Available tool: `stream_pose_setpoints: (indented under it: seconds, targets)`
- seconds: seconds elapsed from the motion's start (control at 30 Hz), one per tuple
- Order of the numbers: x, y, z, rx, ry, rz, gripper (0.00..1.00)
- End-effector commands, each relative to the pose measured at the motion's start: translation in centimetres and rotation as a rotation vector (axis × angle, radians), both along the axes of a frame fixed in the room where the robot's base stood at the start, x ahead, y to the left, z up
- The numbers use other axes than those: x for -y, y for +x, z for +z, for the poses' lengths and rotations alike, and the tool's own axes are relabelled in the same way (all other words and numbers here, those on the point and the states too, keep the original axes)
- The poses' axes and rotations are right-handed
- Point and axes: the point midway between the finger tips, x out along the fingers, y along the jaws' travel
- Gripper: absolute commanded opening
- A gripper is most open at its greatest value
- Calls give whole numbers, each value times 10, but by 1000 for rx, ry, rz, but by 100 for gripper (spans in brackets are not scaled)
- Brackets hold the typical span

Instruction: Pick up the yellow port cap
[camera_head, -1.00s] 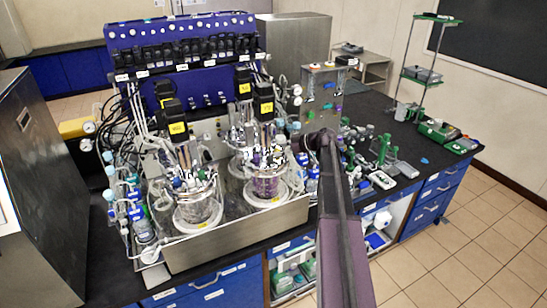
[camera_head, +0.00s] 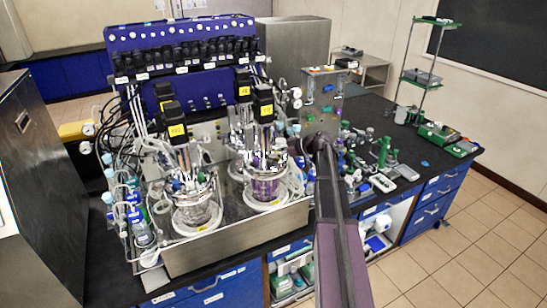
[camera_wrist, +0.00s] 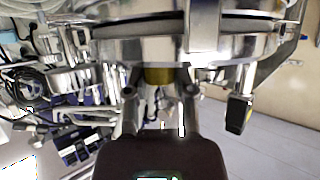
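In the wrist view, my gripper (camera_wrist: 159,100) has its two fingers apart, one on each side of a small dull-yellow, gold-looking piece (camera_wrist: 158,76). This piece sits against a shiny steel flange, and I take it to be the yellow port cap, though the shade makes this unsure. A gap seems to show between it and each finger. In the head view, my arm reaches to the right side of the right-hand bioreactor (camera_head: 266,186). My gripper and the cap cannot be made out there, in the clutter around the vessel top.
The steel flange (camera_wrist: 225,48) crosses the wrist view close to the fingers, with a black fitting (camera_wrist: 238,113) hanging at its right. The left-hand bioreactor (camera_head: 196,213) stands beside the other one. Green stands (camera_head: 384,150) and small labware crowd the bench to the right.

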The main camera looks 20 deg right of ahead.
Motion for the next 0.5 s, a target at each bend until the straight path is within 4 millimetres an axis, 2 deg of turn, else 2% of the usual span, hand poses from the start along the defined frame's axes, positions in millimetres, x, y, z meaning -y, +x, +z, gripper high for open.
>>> stream_pose_setpoints:
  seconds: [0.5]
  targets:
    - [0,0,2,-1,0,1,6]
